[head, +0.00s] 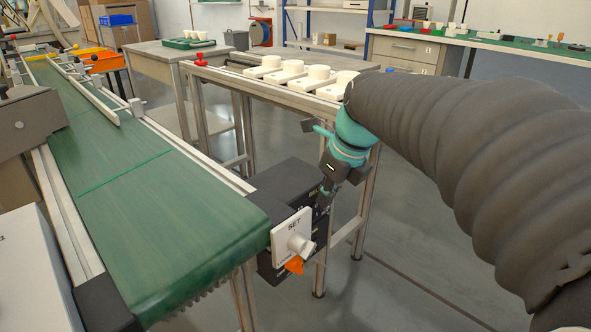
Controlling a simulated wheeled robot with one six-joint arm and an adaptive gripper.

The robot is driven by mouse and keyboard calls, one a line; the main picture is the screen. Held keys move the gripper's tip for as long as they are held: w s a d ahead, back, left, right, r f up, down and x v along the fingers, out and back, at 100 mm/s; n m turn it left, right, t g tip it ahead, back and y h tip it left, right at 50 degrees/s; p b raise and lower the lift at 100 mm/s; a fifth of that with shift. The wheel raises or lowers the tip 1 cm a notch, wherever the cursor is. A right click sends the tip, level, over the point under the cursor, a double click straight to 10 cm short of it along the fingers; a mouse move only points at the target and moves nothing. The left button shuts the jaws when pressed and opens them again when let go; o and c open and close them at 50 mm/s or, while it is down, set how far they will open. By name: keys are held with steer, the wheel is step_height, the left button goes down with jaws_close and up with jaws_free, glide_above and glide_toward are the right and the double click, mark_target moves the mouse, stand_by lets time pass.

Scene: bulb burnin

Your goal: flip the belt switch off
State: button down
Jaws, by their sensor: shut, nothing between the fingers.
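A white plate (284,239) marked SET is mounted at the near right end of the green belt (150,205). A white knob (300,246) sticks out of it, and a small orange part (295,265) shows just below the knob. I cannot tell which of these is the belt switch, or its on or off position. My gripper (323,203) points down, shut and empty, just above and to the right of the plate. It looks apart from the knob, though its depth is hard to judge. Small print low on the plate is unreadable.
A dark box (284,182) sits behind the plate. A metal-framed stand (299,98) with several white round fixtures (318,72) is behind my arm. A grey table (146,48) stands farther back. The floor right of the plate is clear.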

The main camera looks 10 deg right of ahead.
stand_by(0.3)
steer(key=s+d+p+v, duration=0.1)
steer(key=p+v, duration=0.2)
steer(key=v, duration=0.8)
steer(key=shift+s, duration=0.25)
